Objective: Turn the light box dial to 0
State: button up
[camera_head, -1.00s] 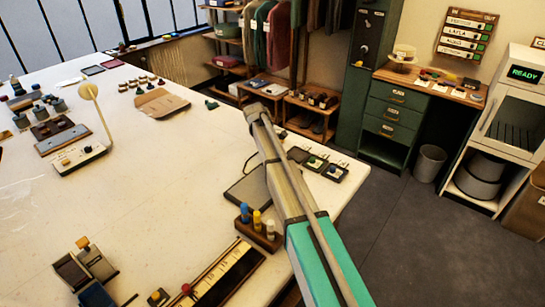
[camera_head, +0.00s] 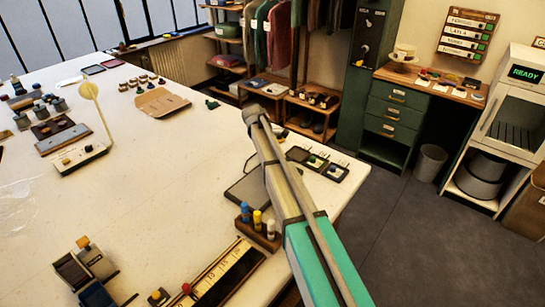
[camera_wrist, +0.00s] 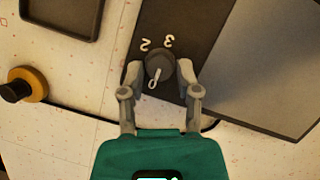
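In the head view the light box panel (camera_head: 240,188) lies partly behind my arm, and the dial is hidden.
A rack with blue, yellow and white-topped pegs (camera_head: 257,221) stands in front of the light box. The table's middle (camera_head: 160,180) is clear.

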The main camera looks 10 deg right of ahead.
jog(key=shift+o, duration=1)
jog(key=shift+w+m, duration=0.1)
jog(key=shift+m, duration=0.2)
